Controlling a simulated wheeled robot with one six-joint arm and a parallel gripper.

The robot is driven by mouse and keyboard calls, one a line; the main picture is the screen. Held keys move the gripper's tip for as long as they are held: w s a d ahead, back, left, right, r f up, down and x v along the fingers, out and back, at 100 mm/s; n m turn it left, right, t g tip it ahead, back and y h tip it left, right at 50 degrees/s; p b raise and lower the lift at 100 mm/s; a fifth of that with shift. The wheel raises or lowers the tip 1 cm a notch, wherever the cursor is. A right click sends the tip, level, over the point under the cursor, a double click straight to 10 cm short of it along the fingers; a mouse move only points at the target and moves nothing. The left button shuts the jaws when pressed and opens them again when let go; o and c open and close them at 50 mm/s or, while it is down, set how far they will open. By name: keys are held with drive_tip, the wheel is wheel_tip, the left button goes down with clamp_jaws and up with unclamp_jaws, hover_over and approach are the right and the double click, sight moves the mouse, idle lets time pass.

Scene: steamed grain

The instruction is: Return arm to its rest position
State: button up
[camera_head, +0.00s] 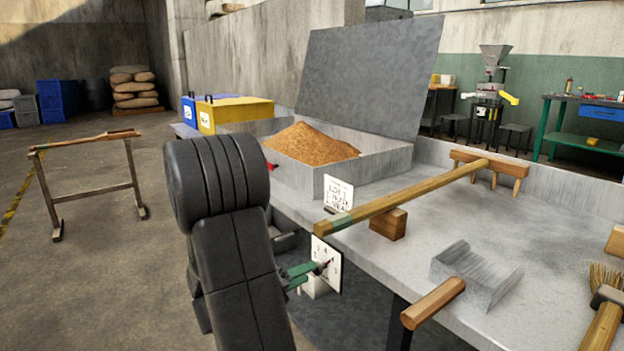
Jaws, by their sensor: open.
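My black arm (228,235) rises in the foreground, left of the bench. My gripper (300,276), with green fingers, shows at the arm's right side, low by the bench's front edge. Its fingers are apart, and I see nothing held between them. Part of the gripper is hidden behind the arm. A white marked plate (331,278) is just right of the fingers; I cannot tell whether they touch it.
The metal bench (400,260) bears an open-lidded bin of brown grain (310,143). A long wooden pole (410,196) rests on a block (389,223) and rack (490,168). A bent metal piece (476,272) lies nearer. Floor left is open, beyond it a wooden trestle (88,180).

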drive_tip(key=shift+x, duration=1.45)
drive_tip(key=p+v, duration=0.3)
drive_tip(key=v, duration=1.1)
drive_tip(key=w+d+n+p, duration=0.8)
drive_tip(key=d+n+p, duration=0.3)
drive_tip(key=n+p, duration=0.4)
drive_tip(key=shift+n+p, duration=0.35)
drive_tip(key=shift+n, duration=1.25)
drive_tip(key=shift+d+f, duration=0.1)
drive_tip(key=shift+d, duration=0.05)
